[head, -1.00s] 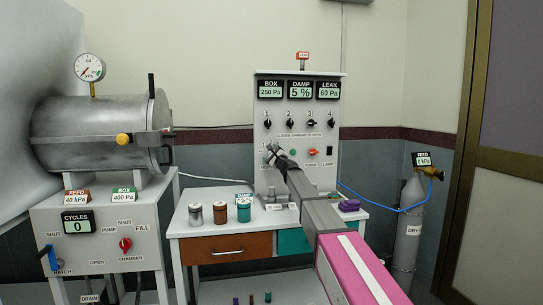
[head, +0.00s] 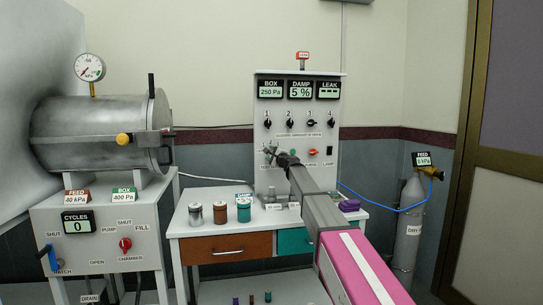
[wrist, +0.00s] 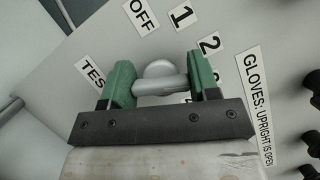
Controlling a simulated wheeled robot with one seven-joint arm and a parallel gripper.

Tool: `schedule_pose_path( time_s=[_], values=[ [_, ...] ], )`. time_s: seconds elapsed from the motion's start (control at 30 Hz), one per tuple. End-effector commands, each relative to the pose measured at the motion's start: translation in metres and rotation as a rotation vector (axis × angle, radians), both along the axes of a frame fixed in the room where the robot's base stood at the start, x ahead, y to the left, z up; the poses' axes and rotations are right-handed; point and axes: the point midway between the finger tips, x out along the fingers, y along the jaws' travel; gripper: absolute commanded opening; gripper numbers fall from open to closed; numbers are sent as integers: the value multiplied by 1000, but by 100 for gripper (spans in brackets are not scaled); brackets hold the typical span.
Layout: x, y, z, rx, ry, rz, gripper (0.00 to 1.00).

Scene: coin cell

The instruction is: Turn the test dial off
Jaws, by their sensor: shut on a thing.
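The test dial (wrist: 158,70) is a grey knob on the pale panel, seen in the wrist view between the two green finger pads of my gripper (wrist: 160,84). My gripper is shut on it. The labels OFF (wrist: 141,16), 1 (wrist: 181,16) and 2 (wrist: 209,44) stand around the dial's upper side, and a partly covered TEST label (wrist: 91,70) lies to its left. I cannot tell exactly which mark the dial points to. In the head view my gripper (head: 273,155) is at the panel's lower left and largely hides the dial.
The panel (head: 305,105) carries a row of black knobs (head: 289,121), an orange-red knob (head: 313,152) and a LEAK display (head: 329,89) showing dashes. Canisters (head: 219,212) stand on the bench's left part. A steel chamber (head: 95,130) is at left, a gas cylinder (head: 410,215) at right.

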Motion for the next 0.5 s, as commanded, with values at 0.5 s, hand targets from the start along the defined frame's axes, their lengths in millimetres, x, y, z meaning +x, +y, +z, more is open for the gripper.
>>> schedule_pose_path(
  time_s=[0.5],
  values=[
    [0, 1, -1, -475, -136, 2, 32]
  ],
)
